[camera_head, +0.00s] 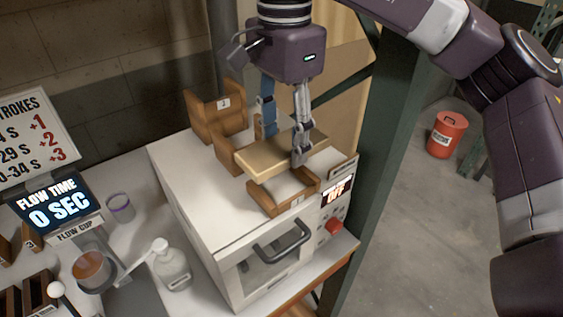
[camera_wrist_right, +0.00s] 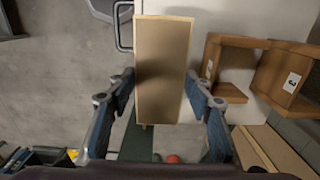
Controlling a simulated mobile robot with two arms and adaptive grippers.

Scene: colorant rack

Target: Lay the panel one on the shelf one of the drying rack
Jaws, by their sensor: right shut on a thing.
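My right gripper (camera_head: 281,140) is shut on a flat tan panel (camera_head: 258,160) and holds it roughly level, just above the white cabinet with wooden rack parts on top. In the right wrist view the panel (camera_wrist_right: 162,70) lies lengthwise between the two fingers (camera_wrist_right: 162,100). The drying rack's front wooden holder (camera_head: 267,205) is below and in front of the panel, with a small label on its face. Another wooden holder (camera_head: 200,112) with a numbered label stands behind it. Whether the panel touches the wood cannot be told. My left gripper is out of view.
The white cabinet (camera_head: 180,185) has a black door handle (camera_head: 281,238) and a red button (camera_head: 334,226). A green post (camera_head: 385,140) stands close on the right. A bottle (camera_head: 172,268), flow cup (camera_head: 92,270) and timer display (camera_head: 52,206) sit to the left.

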